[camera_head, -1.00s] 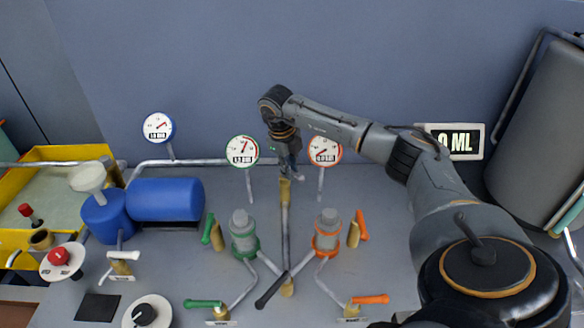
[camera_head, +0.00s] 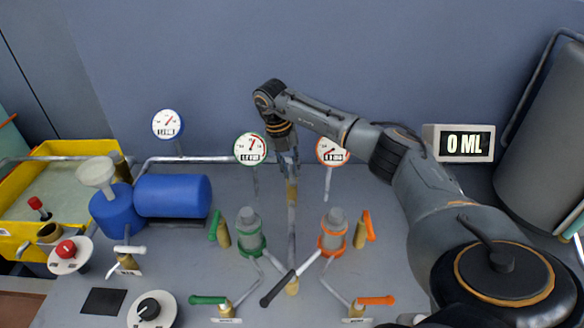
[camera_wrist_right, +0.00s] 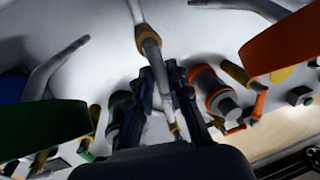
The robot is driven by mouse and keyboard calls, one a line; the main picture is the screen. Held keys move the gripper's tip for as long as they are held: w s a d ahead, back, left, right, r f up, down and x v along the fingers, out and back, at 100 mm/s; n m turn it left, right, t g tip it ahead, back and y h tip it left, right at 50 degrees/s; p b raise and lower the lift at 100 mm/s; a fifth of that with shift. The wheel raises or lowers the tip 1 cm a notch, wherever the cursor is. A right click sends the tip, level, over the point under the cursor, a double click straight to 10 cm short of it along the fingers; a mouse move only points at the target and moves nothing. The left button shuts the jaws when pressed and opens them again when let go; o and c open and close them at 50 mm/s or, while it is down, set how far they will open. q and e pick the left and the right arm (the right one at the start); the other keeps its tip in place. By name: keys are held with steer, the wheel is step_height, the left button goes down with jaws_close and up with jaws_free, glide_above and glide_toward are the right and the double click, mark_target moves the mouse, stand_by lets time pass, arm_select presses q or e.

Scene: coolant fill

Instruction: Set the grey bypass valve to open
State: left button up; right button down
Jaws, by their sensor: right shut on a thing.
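The grey bypass valve has a brass body (camera_head: 292,190) on the central pipe in the head view. Its grey lever (camera_wrist_right: 154,62) runs between my fingers in the wrist view, below the brass collar (camera_wrist_right: 147,35). My right gripper (camera_head: 288,160) reaches down from above at the valve and is shut on the lever. Its two dark fingers (camera_wrist_right: 167,92) stand on either side of the lever. In the head view the lever is mostly hidden by the gripper. My left gripper is not in view.
Green-handled valves (camera_head: 208,300) stand left of the central pipe and orange-handled valves (camera_head: 375,300) right. A black-handled valve (camera_head: 276,291) lies in front. Round gauges (camera_head: 251,149) stand close to the gripper. A blue tank (camera_head: 172,197) and yellow tray (camera_head: 60,170) are at left.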

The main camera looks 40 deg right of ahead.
steer(key=shift+w+r+m, duration=0.1)
steer(key=shift+w+m, duration=0.05)
steer(key=shift+m, duration=0.15)
steer(key=c, duration=1.3)
jaws_free()
steer(key=r, duration=0.4)
steer(key=w+a+r, duration=0.1)
steer(key=r, duration=0.6)
steer(key=shift+w+a+r, duration=0.25)
steer(key=shift+a+r, duration=0.1)
steer(key=shift+a, duration=0.05)
